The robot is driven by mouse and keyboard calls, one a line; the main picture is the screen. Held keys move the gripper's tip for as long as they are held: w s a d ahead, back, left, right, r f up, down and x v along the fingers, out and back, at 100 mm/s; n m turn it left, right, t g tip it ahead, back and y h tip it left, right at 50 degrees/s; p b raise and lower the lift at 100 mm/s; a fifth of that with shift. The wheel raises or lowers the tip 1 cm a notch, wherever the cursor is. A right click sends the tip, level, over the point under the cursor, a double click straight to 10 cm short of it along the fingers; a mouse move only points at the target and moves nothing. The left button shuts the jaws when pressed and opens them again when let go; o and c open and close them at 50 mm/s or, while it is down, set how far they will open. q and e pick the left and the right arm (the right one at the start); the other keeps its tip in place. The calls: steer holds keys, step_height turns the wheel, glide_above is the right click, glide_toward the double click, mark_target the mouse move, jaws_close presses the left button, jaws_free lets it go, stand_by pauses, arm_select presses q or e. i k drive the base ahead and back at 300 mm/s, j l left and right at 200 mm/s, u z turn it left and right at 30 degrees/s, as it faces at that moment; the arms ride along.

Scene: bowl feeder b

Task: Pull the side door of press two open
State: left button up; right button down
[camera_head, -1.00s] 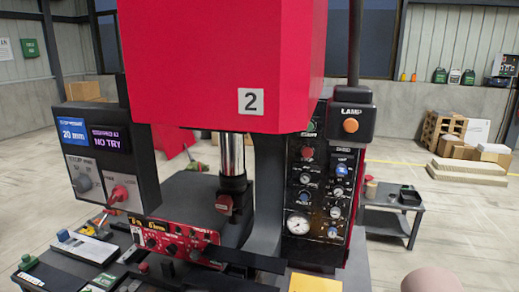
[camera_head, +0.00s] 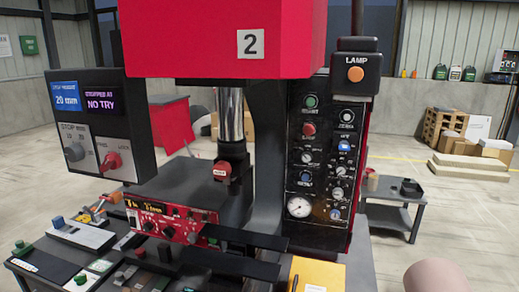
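Press two (camera_head: 215,38) stands right in front of me, with a red head and a white plate marked 2. Its dark ram (camera_head: 231,160) hangs below the head, above the bed. A black control panel (camera_head: 322,165) with knobs, buttons and a gauge is on the right of its column. A narrow red strip (camera_head: 362,190) of the press's side shows at that panel's right edge. I cannot make out a side door or its handle; that side faces mostly away from me. Neither of my grippers is in view.
A display box (camera_head: 100,128) juts out on the left. A red control unit (camera_head: 172,222) and several small devices crowd the bench in front. A grey side table (camera_head: 392,215) stands to the right, with open floor around it. Boxes (camera_head: 470,150) are stacked farther back.

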mark_target(365, 148)
steer(key=l, duration=0.9)
steer(key=i+l, duration=0.1)
steer(key=l, duration=0.8)
steer(key=i+l, duration=0.2)
steer(key=i+l+z, duration=0.15)
steer(key=l, duration=0.3)
